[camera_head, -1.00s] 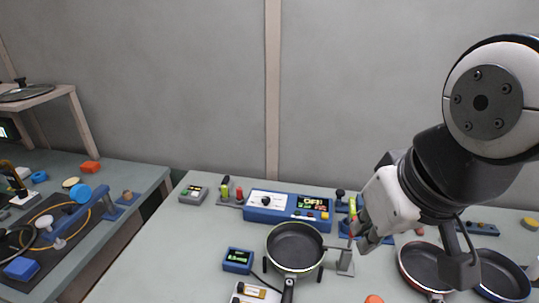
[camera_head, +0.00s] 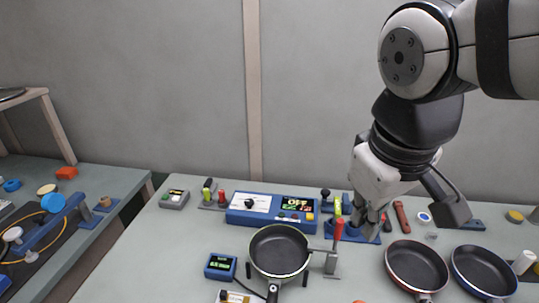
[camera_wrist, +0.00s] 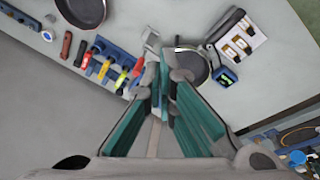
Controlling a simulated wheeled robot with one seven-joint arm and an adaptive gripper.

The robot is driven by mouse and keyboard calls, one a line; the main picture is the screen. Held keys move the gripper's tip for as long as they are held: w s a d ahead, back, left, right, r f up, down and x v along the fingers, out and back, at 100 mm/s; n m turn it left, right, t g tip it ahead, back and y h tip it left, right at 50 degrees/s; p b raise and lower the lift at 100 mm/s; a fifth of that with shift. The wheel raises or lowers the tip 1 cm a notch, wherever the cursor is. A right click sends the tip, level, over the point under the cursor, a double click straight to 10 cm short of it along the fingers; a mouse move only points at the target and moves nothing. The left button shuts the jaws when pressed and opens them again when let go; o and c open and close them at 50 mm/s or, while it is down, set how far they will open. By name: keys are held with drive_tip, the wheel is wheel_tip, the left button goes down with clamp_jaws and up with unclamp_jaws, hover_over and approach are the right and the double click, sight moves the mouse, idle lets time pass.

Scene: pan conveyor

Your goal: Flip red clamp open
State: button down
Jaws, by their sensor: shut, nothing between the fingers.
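The red clamp's upright handle (camera_head: 338,230) stands above its grey metal base (camera_head: 332,264), just right of a black frying pan (camera_head: 279,251); its bar reaches toward the pan. My gripper (camera_head: 371,228) is shut and empty, pointing down, a little right of the red handle in the head view. I cannot tell whether they touch. In the wrist view my gripper's teal-lined fingers (camera_wrist: 165,80) point toward the pan (camera_wrist: 190,64) and the grey clamp parts. The fingers partly block the clamp there.
A blue control box (camera_head: 272,209) with an "OFF" display stands behind the pan. Another clamp with a red handle (camera_head: 222,197) stands left of it. A small blue display (camera_head: 220,267) sits left of the pan. Two more pans, red-rimmed (camera_head: 416,267) and blue-rimmed (camera_head: 484,271), lie right.

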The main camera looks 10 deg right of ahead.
drive_tip(key=w+a+f+n+g+h+b, duration=0.1)
drive_tip(key=w+a+f+n+h, duration=0.3)
drive_tip(key=w, duration=0.4)
drive_tip(key=w+a+f+n+g+h+b, duration=0.1)
drive_tip(key=w+a+f+n+g+h, duration=0.1)
drive_tip(key=w+a+f+n+h, duration=0.2)
drive_tip(key=w+a+f+n, duration=0.2)
drive_tip(key=w+a+n, duration=0.1)
drive_tip(key=w+n, duration=0.1)
drive_tip(key=shift+a+f+n+g, duration=0.2)
drive_tip(key=shift+a+n+g, duration=0.1)
drive_tip(key=shift+n, duration=0.3)
drive_tip(key=shift+w+d, duration=0.1)
drive_tip(key=x, duration=0.4)
drive_tip(key=d+r+x, duration=0.1)
drive_tip(key=x, duration=0.7)
drive_tip(key=shift+d+r+p, duration=0.2)
drive_tip(key=shift+p, duration=0.1)
drive_tip(key=shift+d, duration=0.55)
drive_tip(key=shift+s, duration=0.25)
drive_tip(key=shift+s+d+r+y+p, duration=0.15)
drive_tip(key=shift+d+y+p, duration=0.15)
drive_tip(key=shift+p, duration=0.15)
